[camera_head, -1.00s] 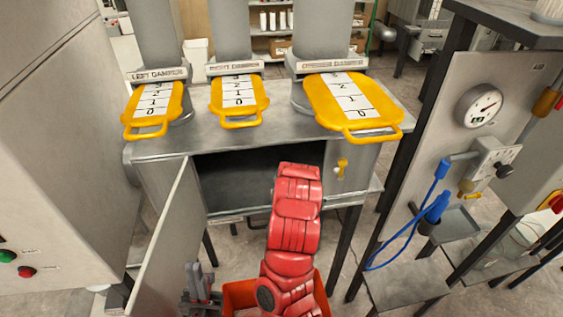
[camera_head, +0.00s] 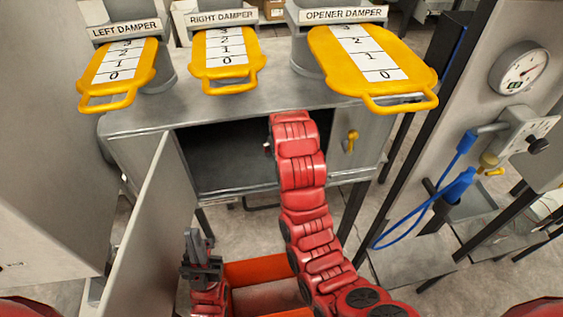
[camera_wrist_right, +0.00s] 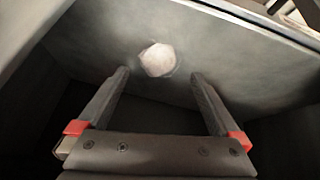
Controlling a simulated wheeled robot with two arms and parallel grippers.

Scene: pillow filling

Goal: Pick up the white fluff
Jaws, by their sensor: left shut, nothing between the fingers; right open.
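The white fluff (camera_wrist_right: 158,60) shows in the right wrist view as a small pale lump on a grey metal surface inside the cabinet. My right gripper (camera_wrist_right: 160,82) is open, with its two fingers apart on either side below the fluff in that view. The fluff is not between the fingers; whether they touch it I cannot tell. In the head view my red right arm (camera_head: 300,165) reaches to the cabinet opening, and its gripper is hidden there. My left gripper (camera_head: 200,245) is shut and empty, low by the open cabinet door.
The grey cabinet (camera_head: 150,118) has its door (camera_head: 150,220) swung open to the left. Yellow damper handles (camera_head: 120,72) stand above it. An orange bin (camera_head: 255,272) sits below my right arm. A panel with a gauge (camera_head: 519,68) and blue cables (camera_head: 405,228) is at right.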

